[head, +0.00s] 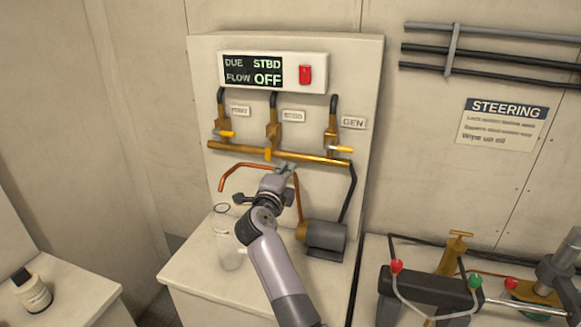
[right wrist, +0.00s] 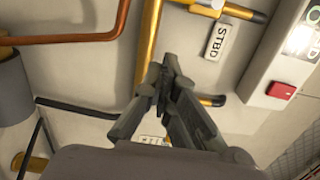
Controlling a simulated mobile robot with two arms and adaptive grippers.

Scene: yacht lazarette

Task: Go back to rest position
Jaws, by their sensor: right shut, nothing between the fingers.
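My right gripper (head: 284,168) is raised in front of the valve panel, just below the brass manifold pipe (head: 300,156). In the right wrist view my right gripper (right wrist: 168,72) has its fingers together with nothing between them. The fingertips point toward the brass pipe (right wrist: 148,45) in that view; I cannot tell whether they touch it. My left gripper is not in view.
The panel carries a display (head: 252,71) reading "DUE STBD, FLOW OFF", a red switch (head: 305,75) and three yellow-handled valves. A clear bottle (head: 229,245) and a grey pump (head: 326,236) stand close to my right arm. Steering gear (head: 430,285) lies at right.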

